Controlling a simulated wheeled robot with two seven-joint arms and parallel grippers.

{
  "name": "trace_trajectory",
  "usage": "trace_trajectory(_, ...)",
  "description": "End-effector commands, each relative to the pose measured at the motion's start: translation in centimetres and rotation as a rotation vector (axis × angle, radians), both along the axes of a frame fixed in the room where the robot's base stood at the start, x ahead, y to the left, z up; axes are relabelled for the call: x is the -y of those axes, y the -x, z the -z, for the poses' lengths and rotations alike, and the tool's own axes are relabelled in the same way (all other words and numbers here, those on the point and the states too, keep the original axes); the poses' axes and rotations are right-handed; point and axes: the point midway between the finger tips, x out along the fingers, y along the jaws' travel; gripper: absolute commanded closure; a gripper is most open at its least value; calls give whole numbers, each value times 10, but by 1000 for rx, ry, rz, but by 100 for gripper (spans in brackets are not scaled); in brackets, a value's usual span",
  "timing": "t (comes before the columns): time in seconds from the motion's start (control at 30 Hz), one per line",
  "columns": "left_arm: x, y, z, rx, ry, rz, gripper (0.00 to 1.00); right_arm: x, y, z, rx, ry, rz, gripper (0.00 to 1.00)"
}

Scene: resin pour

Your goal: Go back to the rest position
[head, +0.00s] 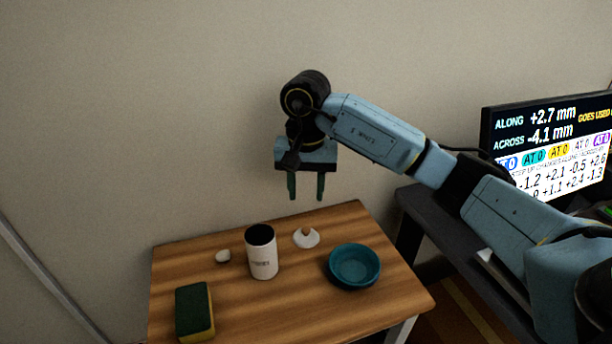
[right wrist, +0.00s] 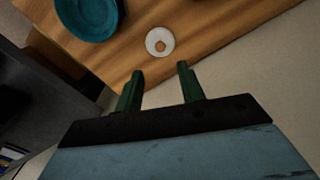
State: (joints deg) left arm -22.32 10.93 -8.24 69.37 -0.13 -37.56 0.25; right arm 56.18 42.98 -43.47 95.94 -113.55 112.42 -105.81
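My right gripper (head: 306,186) hangs pointing down above the back edge of the wooden table (head: 230,328). Its two green fingers are apart with nothing between them. The right wrist view also shows the open, empty fingers (right wrist: 160,82). The gripper is well clear of the small white piece with a brownish centre (head: 306,238), which lies on the table below and shows in the right wrist view (right wrist: 152,44). My left gripper is in neither view.
A dark desk (head: 440,215) with a monitor (head: 560,125) is at the right. A plain wall is behind.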

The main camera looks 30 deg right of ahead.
Motion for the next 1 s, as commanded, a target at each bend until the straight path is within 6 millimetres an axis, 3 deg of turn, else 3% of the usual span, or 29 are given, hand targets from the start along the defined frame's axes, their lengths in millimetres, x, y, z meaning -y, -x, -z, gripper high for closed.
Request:
trace_trajectory(0.2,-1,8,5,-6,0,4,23,0,0,-18,0,0,-1,61)
trace_trajectory(0.77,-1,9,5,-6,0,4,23,0,0,-19,-1,-1,-1,61)
trace_trajectory(0.87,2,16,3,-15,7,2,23,0,0,-29,-1,-1,-1,61)
trace_trajectory(1.0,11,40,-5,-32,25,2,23,0,0,-57,0,0,-1,61)
